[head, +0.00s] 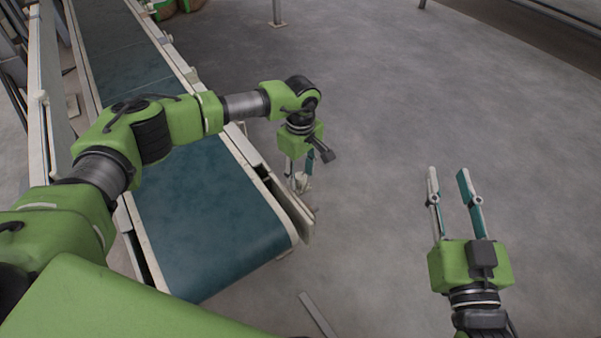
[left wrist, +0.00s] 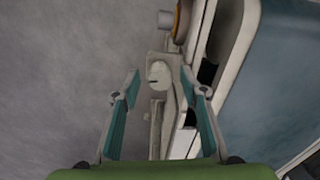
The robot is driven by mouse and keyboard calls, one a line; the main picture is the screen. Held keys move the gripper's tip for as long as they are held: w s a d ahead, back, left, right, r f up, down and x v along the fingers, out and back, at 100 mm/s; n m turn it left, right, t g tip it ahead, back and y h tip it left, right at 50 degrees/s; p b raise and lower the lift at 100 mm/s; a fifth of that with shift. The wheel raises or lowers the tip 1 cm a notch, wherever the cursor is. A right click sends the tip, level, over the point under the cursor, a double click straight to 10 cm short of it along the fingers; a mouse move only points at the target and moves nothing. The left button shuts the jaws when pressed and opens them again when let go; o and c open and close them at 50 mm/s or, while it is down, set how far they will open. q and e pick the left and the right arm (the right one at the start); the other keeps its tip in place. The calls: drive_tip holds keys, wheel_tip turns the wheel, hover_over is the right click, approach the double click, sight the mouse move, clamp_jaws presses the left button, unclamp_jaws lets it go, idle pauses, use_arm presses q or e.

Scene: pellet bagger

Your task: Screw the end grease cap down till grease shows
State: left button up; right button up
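A pale round cap (left wrist: 158,74), seemingly the end grease cap, sits on a light bracket beside the conveyor's side rail in the left wrist view. A small pale part in the head view (head: 302,182), by the conveyor's end, looks like the same cap. My left gripper (head: 302,172) is over it, pointing down. In the left wrist view my left gripper (left wrist: 161,88) is open, one finger on each side of the cap, with gaps visible. I cannot tell how high above it the tips are. No grease can be made out. My right gripper (head: 447,172) is open and empty over the floor.
The conveyor's dark green belt (head: 205,215) runs beneath my left arm, with a pale side rail (head: 258,165) close by the left gripper. An orange-brown round part (left wrist: 182,22) is past the cap. A pale strip (head: 318,315) lies on the floor. The floor at right is clear.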

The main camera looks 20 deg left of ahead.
sight(300, 176)
use_arm(q)
wheel_tip(300, 176, up, 12)
idle(0.4)
idle(0.4)
